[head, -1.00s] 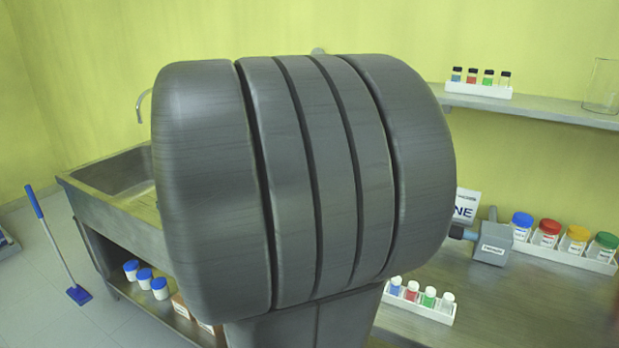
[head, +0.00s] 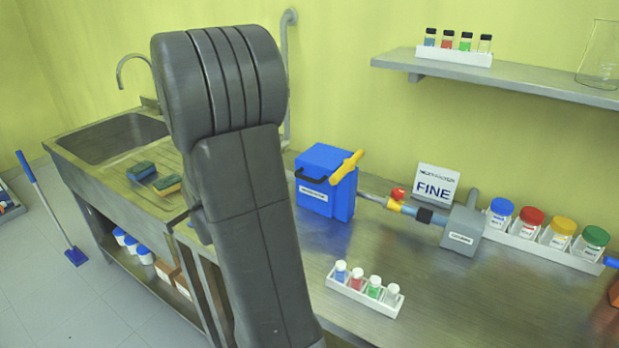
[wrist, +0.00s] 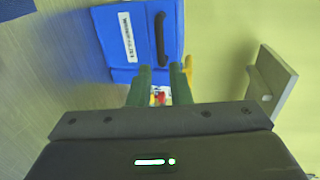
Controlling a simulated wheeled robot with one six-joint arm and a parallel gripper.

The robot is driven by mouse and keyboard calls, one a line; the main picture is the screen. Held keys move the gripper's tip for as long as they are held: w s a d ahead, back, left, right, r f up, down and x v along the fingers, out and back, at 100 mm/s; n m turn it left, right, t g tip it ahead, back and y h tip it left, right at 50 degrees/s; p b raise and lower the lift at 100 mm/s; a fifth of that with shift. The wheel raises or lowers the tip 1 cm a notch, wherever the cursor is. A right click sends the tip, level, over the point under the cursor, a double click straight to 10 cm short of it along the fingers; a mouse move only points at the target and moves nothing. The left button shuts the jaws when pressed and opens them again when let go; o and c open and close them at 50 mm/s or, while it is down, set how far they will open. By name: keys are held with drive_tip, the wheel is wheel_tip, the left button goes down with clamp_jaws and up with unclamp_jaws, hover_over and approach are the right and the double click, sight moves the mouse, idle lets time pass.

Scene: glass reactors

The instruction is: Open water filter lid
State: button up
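The water filter is a blue box (head: 327,182) on the metal counter, with a white label and a dark handle (head: 311,178) on its front. A yellow lever (head: 346,166) sticks up at its right side. The wrist view shows the blue box (wrist: 110,35) at the top, turned sideways, with its dark handle (wrist: 160,38) and a bit of the yellow lever (wrist: 188,67). My gripper (wrist: 161,68) points toward the box; its two fingers are apart with nothing held between them. Contact with the box cannot be told. In the head view my arm hides the gripper.
A pipe with a red-knobbed valve (head: 398,194) runs right from the box to a grey unit (head: 463,226). A white vial rack (head: 364,293) stands in front. Coloured-lid jars (head: 530,223) stand at the right. A shelf (head: 500,75) overhangs the back; a sink (head: 115,138) is at the left.

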sight(304, 179)
drive_tip(key=p+x, duration=0.2)
drive_tip(key=x, duration=1)
drive_tip(key=shift+f, duration=0.1)
clamp_jaws()
